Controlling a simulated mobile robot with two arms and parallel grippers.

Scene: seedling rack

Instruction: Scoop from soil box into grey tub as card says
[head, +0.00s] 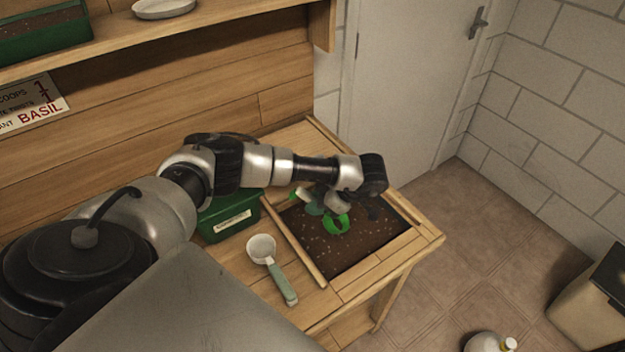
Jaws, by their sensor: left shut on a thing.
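The soil box (380,257) is a dark, soil-filled recess with a wooden rim at the right end of the wooden bench. My left gripper (327,207) hangs over its back left part, pointing down, and is shut on a green thing. A bright green, ring-like part (337,225) shows at or just above the soil; its full shape is hidden by the gripper. The card (35,105) at the left edge is partly cut off; it reads "SCOOPS 1", a second line with 1, and "BASIL". I cannot make out a grey tub. My right gripper is not in view.
A white scoop with a pale green handle (274,268) lies on the bench left of the soil box. A green labelled box (230,218) stands behind it, partly behind my arm. A shelf above holds a pale dish (163,8) and a green planter (45,38).

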